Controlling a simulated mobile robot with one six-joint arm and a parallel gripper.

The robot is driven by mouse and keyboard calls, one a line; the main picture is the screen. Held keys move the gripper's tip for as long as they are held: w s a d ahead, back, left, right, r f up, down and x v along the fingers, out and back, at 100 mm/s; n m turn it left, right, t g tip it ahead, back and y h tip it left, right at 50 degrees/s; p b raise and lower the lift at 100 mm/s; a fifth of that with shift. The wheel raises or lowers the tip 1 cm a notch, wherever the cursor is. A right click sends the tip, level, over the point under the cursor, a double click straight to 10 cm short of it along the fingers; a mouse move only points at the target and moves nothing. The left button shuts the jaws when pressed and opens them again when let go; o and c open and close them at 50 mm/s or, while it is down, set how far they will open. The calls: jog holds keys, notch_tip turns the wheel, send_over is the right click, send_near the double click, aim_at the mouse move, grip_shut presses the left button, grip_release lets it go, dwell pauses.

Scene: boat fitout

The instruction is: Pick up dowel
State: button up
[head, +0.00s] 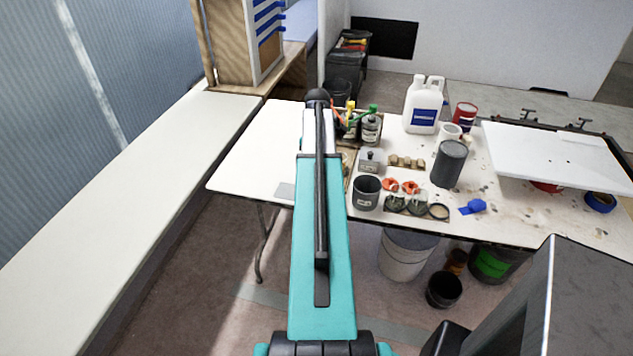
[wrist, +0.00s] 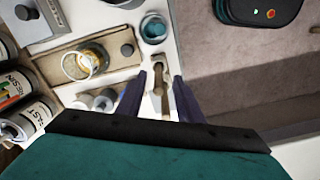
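My gripper (wrist: 159,78) shows in the wrist view with its two dark fingers apart. Between them, lower down, is a slim brown stick-like piece (wrist: 165,104), which looks like the dowel. A thicker grey-brown part (wrist: 160,77) lies at its upper end. I see gaps between this piece and both fingers, but cannot tell its exact height below them. My gripper's body hides its near end. In the head view my arm hides the gripper and the dowel.
In the wrist view, a teal-filled cup (wrist: 153,28) stands just beyond the fingers. A wooden board (wrist: 55,66) and labelled cans (wrist: 35,117) are at left; open floor (wrist: 240,60) is at right. The head view shows a cluttered worktable (head: 400,228) and a long white bench (head: 130,190).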

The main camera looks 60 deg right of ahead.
jog(key=shift+f, duration=0.15)
jog(key=shift+w+f+p, duration=0.2)
jog(key=shift+f+p, duration=1)
jog(key=shift+f, duration=1.25)
grip_shut()
